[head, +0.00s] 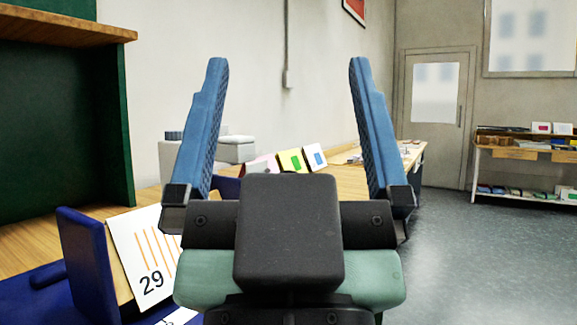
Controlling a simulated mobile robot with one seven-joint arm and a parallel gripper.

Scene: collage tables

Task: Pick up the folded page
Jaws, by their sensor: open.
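My gripper (288,62) is open, its two blue fingers wide apart and pointing up in the picture, with nothing held between them. A white sheet with orange stripes and the number 29 (146,250) leans tilted at the lower left, beside my gripper and apart from it. Farther off, between the fingers in the picture, a yellow card with a green patch (283,157) and a white card with a blue patch (312,151) stand tilted on a table. I cannot tell which of these is the folded page. My gripper's dark body hides part of the table.
A long wooden table (30,228) runs along the wall at left. A blue stand (88,255) rises by the numbered sheet. A dark green cabinet (65,130) stands at far left. A shelf (528,153) stands at right. The grey floor (480,255) at right is clear.

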